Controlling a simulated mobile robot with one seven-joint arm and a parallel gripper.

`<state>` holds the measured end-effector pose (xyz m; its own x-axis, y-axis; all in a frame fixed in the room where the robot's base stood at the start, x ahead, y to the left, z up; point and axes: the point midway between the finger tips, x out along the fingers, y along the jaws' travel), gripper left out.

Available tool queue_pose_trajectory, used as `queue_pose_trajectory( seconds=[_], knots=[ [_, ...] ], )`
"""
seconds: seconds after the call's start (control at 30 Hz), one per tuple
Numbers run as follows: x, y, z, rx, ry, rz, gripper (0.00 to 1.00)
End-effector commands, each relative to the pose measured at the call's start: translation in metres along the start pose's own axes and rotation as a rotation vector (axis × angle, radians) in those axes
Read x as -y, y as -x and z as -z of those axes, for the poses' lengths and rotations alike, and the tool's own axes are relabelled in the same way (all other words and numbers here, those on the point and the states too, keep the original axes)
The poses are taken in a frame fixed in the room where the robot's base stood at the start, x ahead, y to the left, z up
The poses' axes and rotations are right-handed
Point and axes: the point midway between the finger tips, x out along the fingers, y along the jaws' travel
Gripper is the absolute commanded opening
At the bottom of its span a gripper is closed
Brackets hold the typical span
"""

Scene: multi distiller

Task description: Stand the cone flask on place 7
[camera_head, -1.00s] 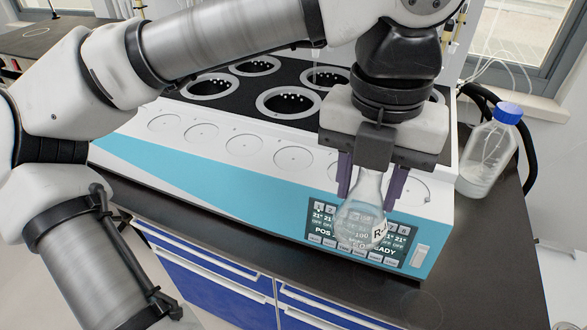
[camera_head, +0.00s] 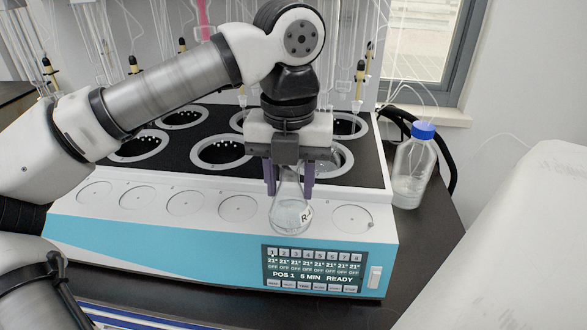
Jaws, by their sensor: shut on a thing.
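No place number is readable on the ledge, so I cannot tell which spot is place 7.
The distiller's black top has several round wells (camera_head: 222,153), with glass tubing hanging behind them. A display panel (camera_head: 313,270) is on the blue front. A blue-capped bottle (camera_head: 411,168) stands right of the machine on the dark bench (camera_head: 436,240).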

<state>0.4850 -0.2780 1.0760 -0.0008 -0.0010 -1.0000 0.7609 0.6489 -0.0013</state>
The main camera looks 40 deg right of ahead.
Motion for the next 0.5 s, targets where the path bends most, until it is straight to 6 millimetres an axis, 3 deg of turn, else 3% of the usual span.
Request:
queue_pose_trajectory(
  seconds=[0.1,0.2,0.5],
  knots=[
    [0.001,0.003,-0.024,-0.002,0.000,0.002,0.13],
    [0.000,0.002,-0.036,0.000,-0.001,0.001,0.13],
    [0.000,-0.001,-0.055,-0.002,-0.002,0.001,0.13]
  ],
)
